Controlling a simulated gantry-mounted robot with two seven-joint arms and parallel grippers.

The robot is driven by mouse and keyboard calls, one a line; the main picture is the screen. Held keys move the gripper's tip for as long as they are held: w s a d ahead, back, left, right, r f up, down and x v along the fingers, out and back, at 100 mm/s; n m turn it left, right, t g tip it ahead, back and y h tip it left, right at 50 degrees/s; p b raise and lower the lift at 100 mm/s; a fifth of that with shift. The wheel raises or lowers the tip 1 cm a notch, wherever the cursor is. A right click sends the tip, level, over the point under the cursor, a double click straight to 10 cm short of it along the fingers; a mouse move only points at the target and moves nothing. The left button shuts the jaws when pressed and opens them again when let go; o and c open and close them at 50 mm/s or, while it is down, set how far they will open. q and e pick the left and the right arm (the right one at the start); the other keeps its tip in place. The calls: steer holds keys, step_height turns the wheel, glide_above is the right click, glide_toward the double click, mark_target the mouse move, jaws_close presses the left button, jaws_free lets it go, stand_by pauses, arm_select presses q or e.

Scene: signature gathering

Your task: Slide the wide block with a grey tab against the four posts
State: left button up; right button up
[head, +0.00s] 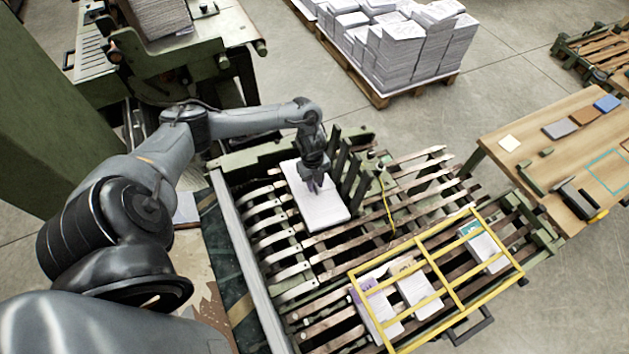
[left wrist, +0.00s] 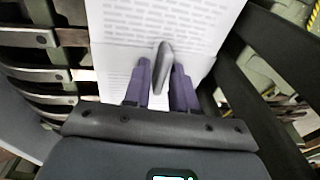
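The wide block (head: 320,208) is a white paper stack lying flat on the slatted bed. Its printed top also shows in the left wrist view (left wrist: 160,20). A grey tab (left wrist: 162,62) stands up from it. My left gripper (head: 315,184) points down over the block; in the left wrist view its two purple fingers (left wrist: 162,80) straddle the tab, with white paper showing between. The dark green posts (head: 352,172) stand along the block's right side, close to it; I cannot tell whether they touch. My right gripper is not in view.
A yellow frame (head: 455,282) lies over smaller paper blocks (head: 378,308) on the bed at the lower right. A yellow cable (head: 387,205) hangs beyond the posts. A wooden table (head: 530,165) stands at right, and a pallet of paper stacks (head: 400,50) behind.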

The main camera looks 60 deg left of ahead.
arm_select(q)
jaws_close()
steer(key=shift+w, duration=0.1)
steer(key=shift+w+a, duration=0.15)
steer(key=shift+w, duration=0.15)
steer(key=shift+f, duration=0.1)
steer(key=shift+c, duration=0.6)
jaws_free()
steer(key=o, duration=0.5)
steer(key=shift+w, duration=0.45)
steer(key=shift+s, duration=0.1)
